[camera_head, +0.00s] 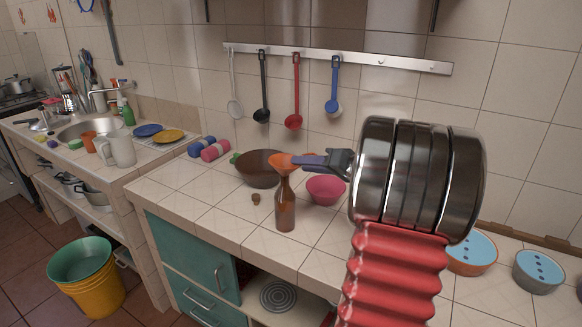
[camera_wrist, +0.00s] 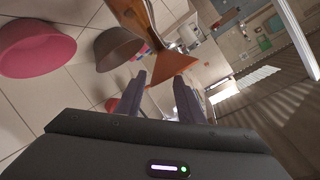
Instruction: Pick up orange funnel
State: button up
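The orange funnel (camera_head: 283,161) sits in the mouth of a brown bottle (camera_head: 286,207) that stands upright on the tiled counter. My gripper (camera_head: 306,161) reaches in from the right at the height of the funnel's wide rim. In the wrist view, the funnel (camera_wrist: 163,68) lies at the fingertips, its rim partly in the gap between them. The two purple-grey fingers of my gripper (camera_wrist: 159,77) stand apart, so it is open. I cannot tell whether either finger touches the funnel. The bottle (camera_wrist: 136,16) shows beyond the funnel.
A brown bowl (camera_head: 257,169) stands behind the bottle, and a pink bowl (camera_head: 326,190) stands to its right. Blue and pink dumbbells (camera_head: 215,151) lie farther left. Ladles hang from a wall rail (camera_head: 400,64).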

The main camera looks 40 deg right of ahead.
aim_at(293, 166)
jog(key=shift+w, duration=0.1)
jog(key=shift+x, duration=2.6)
jog(key=shift+d, duration=0.2)
jog(key=shift+f, duration=0.15)
grip_shut()
